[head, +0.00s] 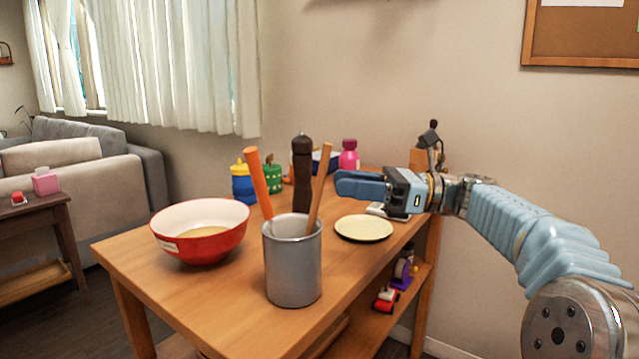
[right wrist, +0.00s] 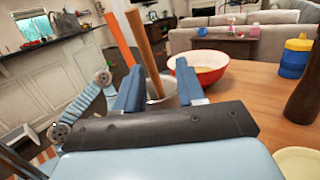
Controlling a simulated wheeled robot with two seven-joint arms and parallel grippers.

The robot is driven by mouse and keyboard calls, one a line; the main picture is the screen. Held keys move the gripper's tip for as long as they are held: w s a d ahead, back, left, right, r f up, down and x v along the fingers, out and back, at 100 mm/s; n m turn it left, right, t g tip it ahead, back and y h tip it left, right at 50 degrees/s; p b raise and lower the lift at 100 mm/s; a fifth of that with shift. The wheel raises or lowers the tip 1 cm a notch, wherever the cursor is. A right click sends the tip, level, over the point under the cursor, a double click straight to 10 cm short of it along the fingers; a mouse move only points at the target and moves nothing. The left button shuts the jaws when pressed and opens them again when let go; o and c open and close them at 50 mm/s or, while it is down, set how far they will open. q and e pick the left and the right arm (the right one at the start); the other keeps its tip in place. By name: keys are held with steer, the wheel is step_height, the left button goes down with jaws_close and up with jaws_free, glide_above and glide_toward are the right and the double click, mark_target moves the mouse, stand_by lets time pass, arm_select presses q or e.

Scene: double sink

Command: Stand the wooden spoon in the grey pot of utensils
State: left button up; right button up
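The grey pot (head: 293,265) stands upright near the front of the wooden table. The wooden spoon (head: 319,190) leans in it, its plain stick end up and its lower part hidden inside. An orange-handled utensil (head: 259,183) leans the other way in the same pot. My right gripper (head: 339,184) is to the right of the spoon, fingers pointing left, apart from it and empty. In the right wrist view its fingers (right wrist: 158,90) are spread, with the pot (right wrist: 163,97) and spoon (right wrist: 147,42) seen beyond them. My left gripper is out of view.
A red bowl (head: 203,246) stands left of the pot. A dark pepper mill (head: 302,175) is behind it, and a cream plate (head: 364,228) is to its right. Blue (head: 242,186) and green (head: 270,178) containers and a pink bottle (head: 349,157) stand farther back.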

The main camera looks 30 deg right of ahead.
steer(key=v, duration=0.5)
stand_by(0.5)
